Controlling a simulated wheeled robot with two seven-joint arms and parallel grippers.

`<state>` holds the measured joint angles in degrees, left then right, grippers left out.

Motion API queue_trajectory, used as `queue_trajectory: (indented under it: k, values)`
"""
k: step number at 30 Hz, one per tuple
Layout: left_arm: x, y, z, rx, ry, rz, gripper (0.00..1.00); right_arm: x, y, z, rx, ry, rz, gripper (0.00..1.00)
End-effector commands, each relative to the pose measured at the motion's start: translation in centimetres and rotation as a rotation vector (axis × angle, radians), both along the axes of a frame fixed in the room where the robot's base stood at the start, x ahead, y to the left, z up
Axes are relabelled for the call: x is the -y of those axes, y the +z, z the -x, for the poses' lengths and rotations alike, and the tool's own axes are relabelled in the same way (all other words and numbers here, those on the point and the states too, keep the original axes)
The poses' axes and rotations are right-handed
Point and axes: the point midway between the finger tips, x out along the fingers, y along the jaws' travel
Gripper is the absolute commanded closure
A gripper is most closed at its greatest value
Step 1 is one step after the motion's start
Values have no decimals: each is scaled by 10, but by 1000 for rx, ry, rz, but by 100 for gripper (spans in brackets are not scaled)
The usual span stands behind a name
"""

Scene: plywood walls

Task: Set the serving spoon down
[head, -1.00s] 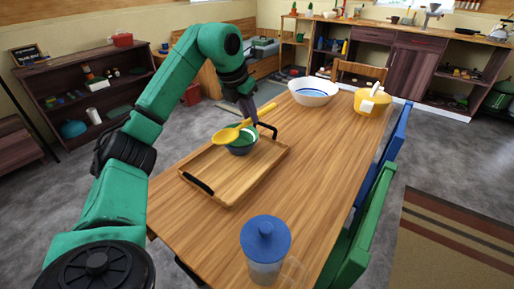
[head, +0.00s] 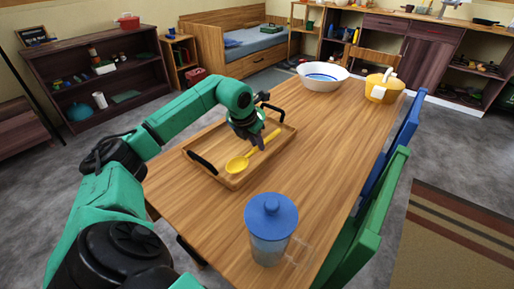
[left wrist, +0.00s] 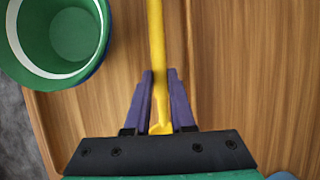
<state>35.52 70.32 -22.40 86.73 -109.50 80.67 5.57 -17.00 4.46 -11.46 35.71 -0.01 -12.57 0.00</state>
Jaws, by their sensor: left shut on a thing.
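The yellow serving spoon (head: 237,165) is low over the wooden tray (head: 226,178), its bowl end toward me and its handle pointing to the far right. I cannot tell whether it touches the tray floor. My left gripper (head: 259,142) is shut on the handle. In the left wrist view the yellow handle (left wrist: 156,40) runs between the purple fingers (left wrist: 160,78). A green bowl with a white inner band (left wrist: 62,38) stands beside the handle there; in the head view my arm mostly hides it. My right gripper is not in view.
A blue-lidded pitcher (head: 270,235) stands at the table's near end. A white bowl with a blue ring (head: 322,77) and a yellow pot (head: 383,88) stand at the far end. Blue and green chairs (head: 372,210) line the right side. The table right of the tray is clear.

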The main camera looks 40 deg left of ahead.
Motion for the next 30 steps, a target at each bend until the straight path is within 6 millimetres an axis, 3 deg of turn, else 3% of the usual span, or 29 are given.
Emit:
queue_trajectory:
  k: [2,11,12,14,25,30]
  values:
    - [0,-14,1,-2,0,0,100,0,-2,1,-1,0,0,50]
    - [0,-17,0,0,0,0,100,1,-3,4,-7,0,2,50]
    - [0,-17,0,-1,0,0,70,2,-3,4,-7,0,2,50]
    - [0,-17,0,-1,0,0,48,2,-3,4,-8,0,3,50]
    - [0,-11,1,1,0,0,48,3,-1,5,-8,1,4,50]
    - [0,20,13,3,-2,-4,48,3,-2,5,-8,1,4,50]
